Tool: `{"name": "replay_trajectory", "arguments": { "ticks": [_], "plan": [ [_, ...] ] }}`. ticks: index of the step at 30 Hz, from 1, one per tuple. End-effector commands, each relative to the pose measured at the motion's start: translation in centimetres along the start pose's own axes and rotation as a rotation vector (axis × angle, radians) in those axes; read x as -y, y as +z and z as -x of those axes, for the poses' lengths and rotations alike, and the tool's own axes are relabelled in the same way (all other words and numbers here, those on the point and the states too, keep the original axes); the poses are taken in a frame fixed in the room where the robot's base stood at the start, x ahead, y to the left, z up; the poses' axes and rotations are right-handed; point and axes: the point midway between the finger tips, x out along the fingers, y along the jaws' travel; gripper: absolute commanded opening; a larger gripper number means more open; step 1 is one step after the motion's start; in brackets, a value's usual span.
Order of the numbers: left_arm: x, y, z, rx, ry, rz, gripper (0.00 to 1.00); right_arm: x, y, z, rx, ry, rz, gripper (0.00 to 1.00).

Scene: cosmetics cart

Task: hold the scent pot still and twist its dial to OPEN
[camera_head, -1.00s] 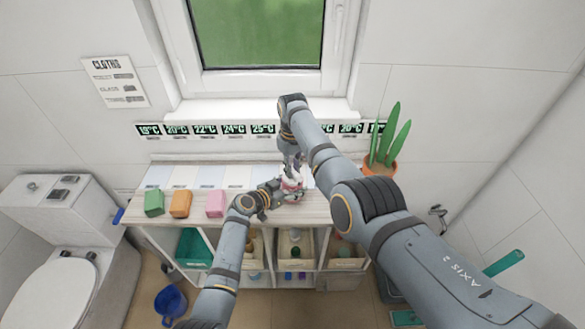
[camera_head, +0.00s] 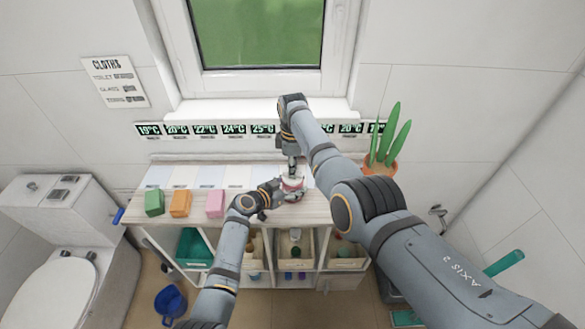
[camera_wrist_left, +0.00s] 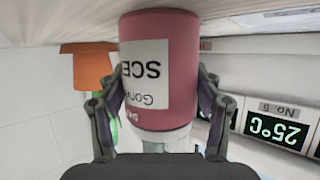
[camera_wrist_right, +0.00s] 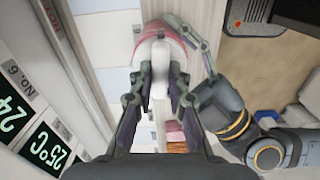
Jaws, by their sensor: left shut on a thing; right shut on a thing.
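The scent pot (camera_head: 292,184) is a pink-red can with a white label and stands on the cart top. It fills the middle of the left wrist view (camera_wrist_left: 180,50), where the picture is upside down. My left gripper (camera_wrist_left: 160,85) is shut around its body, one finger on each side. My right gripper (camera_wrist_right: 158,85) comes from above and is shut on the white dial (camera_wrist_right: 160,68) on top of the pot. The fingers hide part of the dial, and I cannot read its setting.
Green (camera_head: 154,202), orange (camera_head: 180,203) and pink (camera_head: 215,203) blocks stand left on the cart top (camera_head: 315,212). A potted plant (camera_head: 382,165) stands to the right. Temperature signs line the wall behind. My two arms are close together at the pot.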

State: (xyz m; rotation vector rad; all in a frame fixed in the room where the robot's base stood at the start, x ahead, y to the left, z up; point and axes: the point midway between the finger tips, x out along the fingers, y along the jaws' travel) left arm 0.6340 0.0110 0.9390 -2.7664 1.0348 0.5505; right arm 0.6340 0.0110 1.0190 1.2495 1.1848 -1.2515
Motion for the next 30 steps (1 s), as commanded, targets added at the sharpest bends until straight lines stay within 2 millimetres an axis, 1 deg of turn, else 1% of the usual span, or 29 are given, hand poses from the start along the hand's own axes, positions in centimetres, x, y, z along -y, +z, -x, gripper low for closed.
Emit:
{"name": "replay_trajectory", "arguments": {
  "ticks": [10, 25, 26, 30],
  "plan": [
    [0.01, -0.06, 0.02, -0.001, 0.0, 0.0, 0.19, -0.17, 0.15, 0.07, 0.002, 0.005, 0.11, 0.0],
    [0.01, -0.05, 0.02, -0.001, 0.0, 0.0, 0.19, -0.2, 0.17, 0.08, 0.002, 0.006, 0.123, 0.0],
    [0.01, -0.05, 0.02, -0.001, 0.0, 0.0, 0.19, -0.2, 0.18, 0.08, 0.002, 0.006, 0.123, 0.2],
    [0.01, -0.05, 0.02, -0.001, 0.0, 0.0, 0.19, -0.15, 0.14, 0.06, 0.002, 0.004, 0.123, 0.39]
  ]
}}
